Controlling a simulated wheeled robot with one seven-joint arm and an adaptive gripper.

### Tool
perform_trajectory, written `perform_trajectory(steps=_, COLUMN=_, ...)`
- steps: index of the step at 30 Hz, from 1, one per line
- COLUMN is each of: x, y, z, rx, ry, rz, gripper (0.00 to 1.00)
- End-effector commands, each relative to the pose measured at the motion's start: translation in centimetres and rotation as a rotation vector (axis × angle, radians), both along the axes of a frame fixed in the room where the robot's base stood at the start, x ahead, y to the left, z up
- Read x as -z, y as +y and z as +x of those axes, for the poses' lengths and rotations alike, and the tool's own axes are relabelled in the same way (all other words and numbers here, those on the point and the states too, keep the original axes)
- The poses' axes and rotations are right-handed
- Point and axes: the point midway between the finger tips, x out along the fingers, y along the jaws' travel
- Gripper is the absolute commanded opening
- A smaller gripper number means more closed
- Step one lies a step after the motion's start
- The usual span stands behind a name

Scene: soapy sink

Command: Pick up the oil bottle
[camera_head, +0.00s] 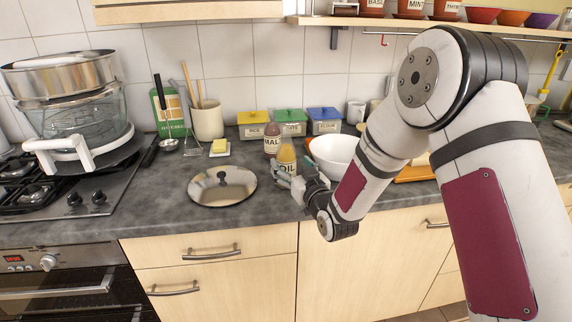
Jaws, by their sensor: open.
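The oil bottle (287,158), yellow with a label reading "OIL", stands upright on the dark countertop (135,212). My gripper (280,178) is at the bottle's lower part, with its fingers low around or beside it. The gripper is open; whether a finger touches the bottle cannot be told from this view. The bottle's base is partly hidden by the gripper. My arm comes in from the right.
A malt bottle (272,138) stands just behind the oil bottle. A round lid (222,186) lies to the left, and a white bowl (333,153) stands close on the right. Coloured tins (290,128) line the wall. The front left counter is clear.

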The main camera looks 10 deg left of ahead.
Motion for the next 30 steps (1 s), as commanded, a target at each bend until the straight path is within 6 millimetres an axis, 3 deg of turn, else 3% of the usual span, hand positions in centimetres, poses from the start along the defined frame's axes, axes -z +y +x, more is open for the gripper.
perform_trajectory(steps=12, x=0.0, y=2.3, z=4.3, rx=0.0, ry=-0.002, rz=0.0, gripper=0.72)
perform_trajectory(steps=20, x=0.0, y=2.5, z=4.5, rx=0.0, ry=0.0, rz=-0.001, gripper=0.72)
perform_trajectory(steps=21, x=0.0, y=2.5, z=4.5, rx=0.0, ry=0.0, rz=-0.001, gripper=0.7)
perform_trajectory(steps=27, x=0.0, y=2.5, z=4.5, rx=0.0, ry=0.0, rz=-0.001, gripper=0.24)
perform_trajectory(steps=30, x=-0.1, y=2.5, z=4.5, rx=0.0, ry=-0.003, rz=0.001, gripper=0.08)
